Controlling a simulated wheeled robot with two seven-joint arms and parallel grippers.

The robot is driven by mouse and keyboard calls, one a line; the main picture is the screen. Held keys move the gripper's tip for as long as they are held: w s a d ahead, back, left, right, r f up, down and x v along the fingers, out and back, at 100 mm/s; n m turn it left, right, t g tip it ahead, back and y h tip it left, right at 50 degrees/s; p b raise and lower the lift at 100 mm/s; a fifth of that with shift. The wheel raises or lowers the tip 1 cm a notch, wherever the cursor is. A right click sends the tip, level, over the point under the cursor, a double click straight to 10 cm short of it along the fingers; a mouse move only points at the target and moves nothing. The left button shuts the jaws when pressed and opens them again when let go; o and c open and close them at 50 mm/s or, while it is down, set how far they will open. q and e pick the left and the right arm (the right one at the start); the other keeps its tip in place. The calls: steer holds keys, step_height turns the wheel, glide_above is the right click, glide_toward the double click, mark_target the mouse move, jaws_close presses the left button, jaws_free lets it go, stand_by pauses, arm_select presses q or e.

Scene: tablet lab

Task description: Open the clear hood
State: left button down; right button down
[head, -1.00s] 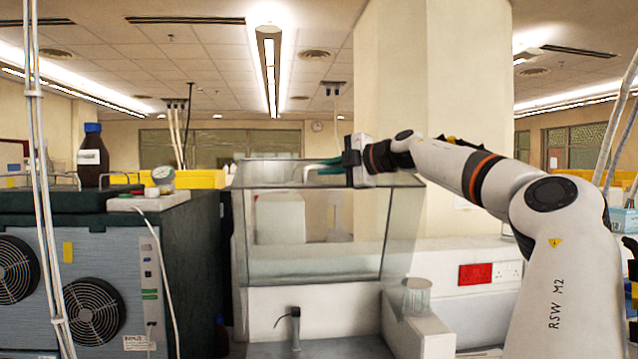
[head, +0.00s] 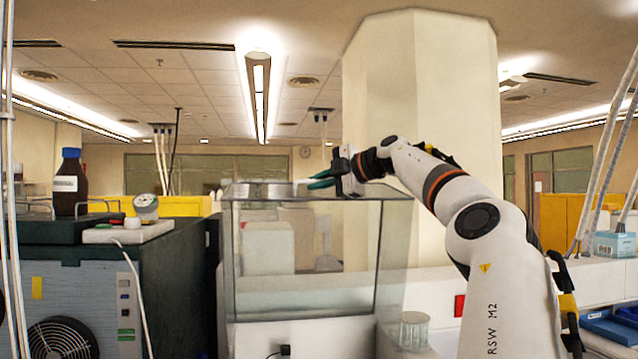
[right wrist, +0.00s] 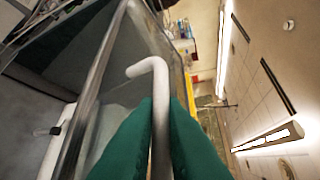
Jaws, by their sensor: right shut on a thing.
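The clear hood (head: 345,232) is a see-through box on a white base in the middle of the head view. Its glass panes and rim (right wrist: 97,88) run along the left of the right wrist view. My right gripper (head: 318,181) is at the top of the hood, with its arm coming in from the right. Its green fingers are shut on a bent white handle (right wrist: 148,67), seen between them in the right wrist view. In the head view the handle is mostly hidden by the gripper. My left gripper is in neither view.
A dark-topped machine (head: 180,275) stands left of the hood, with a brown bottle (head: 70,187) and a gauge (head: 146,205) on top. A thick pillar (head: 425,90) rises behind the hood. A clear beaker (head: 414,330) stands at its lower right.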

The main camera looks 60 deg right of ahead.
steer(key=c, duration=1.8)
jaws_free()
steer(key=shift+w+d+f, duration=0.1)
steer(key=shift+f, duration=0.05)
